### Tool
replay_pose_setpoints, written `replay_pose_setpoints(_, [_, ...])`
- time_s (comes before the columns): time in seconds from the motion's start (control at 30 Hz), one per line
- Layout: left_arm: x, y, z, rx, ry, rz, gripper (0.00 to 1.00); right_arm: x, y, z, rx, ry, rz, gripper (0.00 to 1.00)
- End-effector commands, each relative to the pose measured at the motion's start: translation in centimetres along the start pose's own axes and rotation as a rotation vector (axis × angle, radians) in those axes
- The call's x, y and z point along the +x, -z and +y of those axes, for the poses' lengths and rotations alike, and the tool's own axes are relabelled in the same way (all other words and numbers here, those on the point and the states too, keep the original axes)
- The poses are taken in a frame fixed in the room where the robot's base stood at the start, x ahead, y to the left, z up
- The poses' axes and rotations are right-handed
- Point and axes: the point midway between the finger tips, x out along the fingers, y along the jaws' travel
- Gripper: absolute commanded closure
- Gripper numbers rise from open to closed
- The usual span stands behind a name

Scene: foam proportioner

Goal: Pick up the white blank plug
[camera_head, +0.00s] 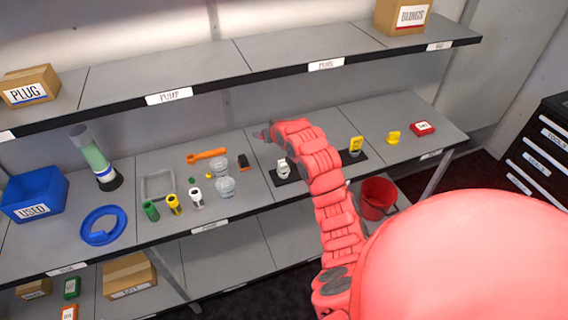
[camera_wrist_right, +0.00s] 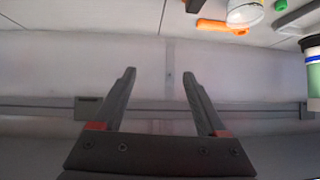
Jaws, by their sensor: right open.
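A small white cylindrical piece (camera_head: 196,198) stands on the middle shelf at the right end of a row with a yellow one and a green one. It looks like the white blank plug, but another white piece (camera_head: 284,169) sits on a black strip further right, and I cannot tell for certain which is the plug. My right gripper (camera_wrist_right: 160,100) is open and empty in the wrist view, facing the wall behind the shelf. In the head view the right arm reaches over the middle shelf, and its fingers are hard to make out. My left gripper is not in view.
Near the white piece are clear cups (camera_head: 225,187), an orange wrench (camera_head: 207,155) and a grey tray (camera_head: 158,185). A blue ring (camera_head: 103,225), a blue bin (camera_head: 36,194) and a tall green cylinder (camera_head: 95,157) stand left. The upper shelf (camera_head: 205,72) overhangs behind.

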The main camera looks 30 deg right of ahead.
Motion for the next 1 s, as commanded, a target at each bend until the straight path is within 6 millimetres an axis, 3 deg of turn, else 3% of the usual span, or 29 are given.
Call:
replay_pose_setpoints(0.03, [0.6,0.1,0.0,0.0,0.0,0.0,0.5,-1.5,0.2,1.1,0.003,-0.015,-0.086,0.25])
replay_pose_setpoints(0.2, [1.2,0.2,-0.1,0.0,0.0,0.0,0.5,-6.0,-2.2,3.4,0.013,-0.049,-0.371,0.25])
replay_pose_setpoints(0.4, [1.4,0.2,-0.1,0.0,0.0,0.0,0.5,-9.2,-3.8,4.7,0.019,-0.07,-0.526,0.25])
replay_pose_setpoints(0.53, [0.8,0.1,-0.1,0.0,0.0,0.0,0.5,-8.7,-4.8,4.8,0.02,-0.07,-0.547,0.25])
replay_pose_setpoints(0.8, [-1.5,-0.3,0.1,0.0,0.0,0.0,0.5,-5.0,-7.0,5.0,0.019,-0.069,-0.542,0.25])
replay_pose_setpoints(1.0, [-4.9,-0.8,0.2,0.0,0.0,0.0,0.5,-1.8,-9.1,5.2,0.02,-0.07,-0.541,0.25])
